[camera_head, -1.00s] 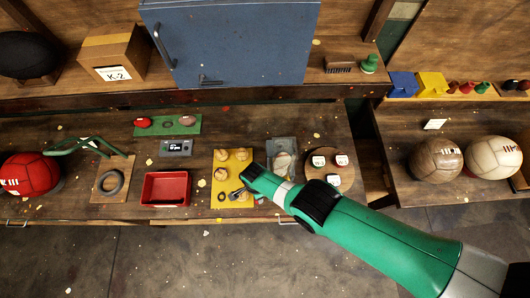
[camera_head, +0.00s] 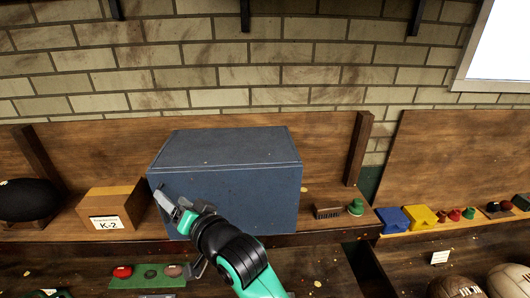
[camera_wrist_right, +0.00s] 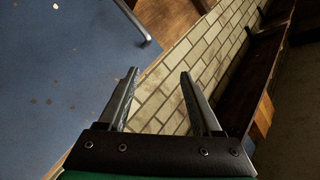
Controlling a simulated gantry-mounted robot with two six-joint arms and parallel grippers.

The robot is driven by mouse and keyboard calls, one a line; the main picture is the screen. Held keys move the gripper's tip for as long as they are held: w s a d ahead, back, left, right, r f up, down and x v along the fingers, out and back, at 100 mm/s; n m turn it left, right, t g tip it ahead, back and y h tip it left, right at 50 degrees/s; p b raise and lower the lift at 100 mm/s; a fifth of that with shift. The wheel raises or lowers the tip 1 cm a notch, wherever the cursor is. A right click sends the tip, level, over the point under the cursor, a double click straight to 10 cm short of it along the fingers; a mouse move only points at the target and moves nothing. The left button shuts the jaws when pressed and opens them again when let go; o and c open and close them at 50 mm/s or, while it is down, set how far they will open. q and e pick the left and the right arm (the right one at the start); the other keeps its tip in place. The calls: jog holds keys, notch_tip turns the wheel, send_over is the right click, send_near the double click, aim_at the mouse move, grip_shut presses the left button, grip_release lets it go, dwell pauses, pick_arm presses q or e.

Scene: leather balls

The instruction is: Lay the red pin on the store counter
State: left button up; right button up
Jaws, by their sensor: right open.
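My right gripper (camera_head: 172,204) is open and empty at the front left of the blue cabinet (camera_head: 250,195). In the wrist view its open fingers (camera_wrist_right: 160,74) have nothing between them, and the end of a metal handle (camera_wrist_right: 146,40) on the blue surface is just beyond them. No pin is clearly identifiable. Two small reddish pegs, a darker one (camera_head: 440,215) and a redder one (camera_head: 455,214), stand on the right shelf next to a green one (camera_head: 469,213); they are too small to tell whether either is the red pin. My left gripper is not in view.
A box marked K-2 (camera_head: 108,210) stands left of the cabinet, beside a black ball (camera_head: 30,200). A brush (camera_head: 328,211) and a green knob (camera_head: 356,207) are to its right. Blue (camera_head: 393,219) and yellow (camera_head: 421,216) blocks and two leather balls (camera_head: 455,288) are farther right.

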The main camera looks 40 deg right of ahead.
jog(key=s+d+r+n+t, duration=0.2)
jog(key=s+r+n+t, duration=0.2)
jog(key=s+r, duration=0.8)
jog(key=s+d+r+n+t, duration=0.2)
jog(key=s+r+n+t, duration=0.2)
jog(key=s+r, duration=0.9)
notch_tip(320, 180, up, 4)
jog(key=t, duration=0.2)
jog(key=shift+s+d+n+t, duration=0.15)
jog(key=shift+d+n+t, duration=0.1)
jog(key=shift+n+t, duration=0.15)
notch_tip(320, 180, down, 41)
jog(key=b, duration=4.1)
jog(key=shift+f, duration=0.1)
